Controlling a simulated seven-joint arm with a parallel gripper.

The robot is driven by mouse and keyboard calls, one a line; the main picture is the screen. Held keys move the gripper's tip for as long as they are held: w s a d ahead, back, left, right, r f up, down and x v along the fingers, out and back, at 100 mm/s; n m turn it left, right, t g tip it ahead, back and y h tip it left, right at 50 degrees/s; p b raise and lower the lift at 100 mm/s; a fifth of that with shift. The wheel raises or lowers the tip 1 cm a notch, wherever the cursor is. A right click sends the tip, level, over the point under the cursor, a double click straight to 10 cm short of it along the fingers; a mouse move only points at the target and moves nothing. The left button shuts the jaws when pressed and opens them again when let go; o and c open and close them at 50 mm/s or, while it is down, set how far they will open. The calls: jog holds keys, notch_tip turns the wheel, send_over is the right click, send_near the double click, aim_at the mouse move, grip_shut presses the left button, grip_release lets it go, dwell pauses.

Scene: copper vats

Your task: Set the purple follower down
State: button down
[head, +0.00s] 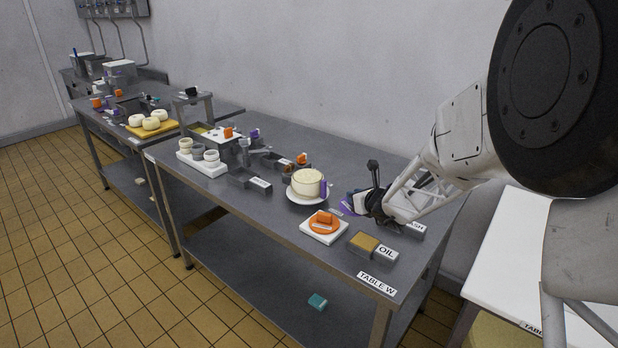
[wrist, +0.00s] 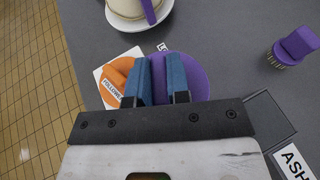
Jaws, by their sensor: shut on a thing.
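The purple follower (wrist: 200,78) is a round purple disc with a raised block. My gripper (wrist: 160,78) is shut on it, with a blue finger on each side of the block. In the head view the gripper (head: 359,203) is low over the right part of table W (head: 367,267), and the arm hides most of the follower. I cannot tell whether the disc touches the table. An orange follower (head: 323,223) lies on a white board (head: 317,237) just left of it; it also shows in the wrist view (wrist: 117,82).
A white cheese (head: 307,182) on a plate (head: 302,198), with a purple piece at its side, stands behind the board. The OIL tray (head: 385,253) is at the front; the ASH tray (head: 415,229) is right. A purple brush (wrist: 293,48) lies right of the follower, with bare table between.

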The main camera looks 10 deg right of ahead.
jog(key=w+a+r+n+g+y, duration=0.2)
jog(key=a+r+n+g+y, duration=0.4)
jog(key=a+n, duration=0.3)
jog(key=shift+w+a+r+g+y, duration=0.2)
jog(key=shift+a+g+y, duration=0.5)
jog(key=shift+a, duration=0.45)
send_over(308, 175)
jog(key=shift+s+a+f, duration=0.1)
jog(key=shift+f, duration=0.65)
jog(key=shift+f, duration=1.75)
jog(key=shift+f, duration=0.2)
